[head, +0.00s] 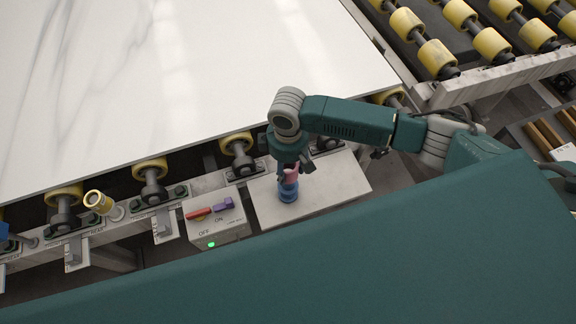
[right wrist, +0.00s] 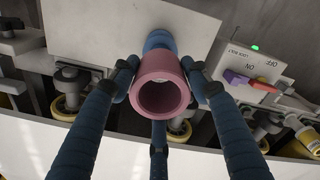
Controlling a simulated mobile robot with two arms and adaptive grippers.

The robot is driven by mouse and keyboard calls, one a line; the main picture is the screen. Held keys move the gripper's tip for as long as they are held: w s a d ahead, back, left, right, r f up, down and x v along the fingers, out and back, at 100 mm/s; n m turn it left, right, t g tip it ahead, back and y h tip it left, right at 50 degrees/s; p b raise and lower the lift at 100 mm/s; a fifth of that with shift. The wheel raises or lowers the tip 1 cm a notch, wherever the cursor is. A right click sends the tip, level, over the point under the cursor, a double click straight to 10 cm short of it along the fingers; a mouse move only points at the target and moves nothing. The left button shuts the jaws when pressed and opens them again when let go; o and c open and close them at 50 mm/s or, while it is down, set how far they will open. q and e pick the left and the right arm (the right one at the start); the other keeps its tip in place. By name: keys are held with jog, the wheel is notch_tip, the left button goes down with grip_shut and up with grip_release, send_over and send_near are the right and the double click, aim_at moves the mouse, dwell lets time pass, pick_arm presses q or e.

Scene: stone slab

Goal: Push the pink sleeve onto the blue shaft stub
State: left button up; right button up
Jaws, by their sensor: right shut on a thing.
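The pink sleeve (head: 291,173) is in the fingers of my right gripper (head: 292,171), above the light plate (head: 338,186). The blue shaft stub (head: 288,192) stands on that plate, directly below the sleeve. In the right wrist view my right gripper (right wrist: 162,82) has its fingers shut around the pink sleeve (right wrist: 163,68), whose open end faces the camera. The blue stub (right wrist: 158,39) shows just beyond the sleeve's far end, roughly in line with it. I cannot tell whether the sleeve's far end touches or surrounds the stub. My left gripper is not in view.
A switch box (head: 218,226) with red and purple levers and a green light stands left of the plate. A large white slab (head: 170,75) lies on yellow rollers behind. A wide green surface (head: 330,260) fills the front. More rollers (head: 440,55) are at upper right.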

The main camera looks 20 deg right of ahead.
aim_at(288, 179)
jog(key=shift+f+b, duration=1.75)
jog(key=shift+f, duration=1.8)
jog(key=o, duration=1.3)
jog(key=shift+r, duration=0.25)
notch_tip(288, 179, up, 12)
jog(key=shift+f, duration=0.15)
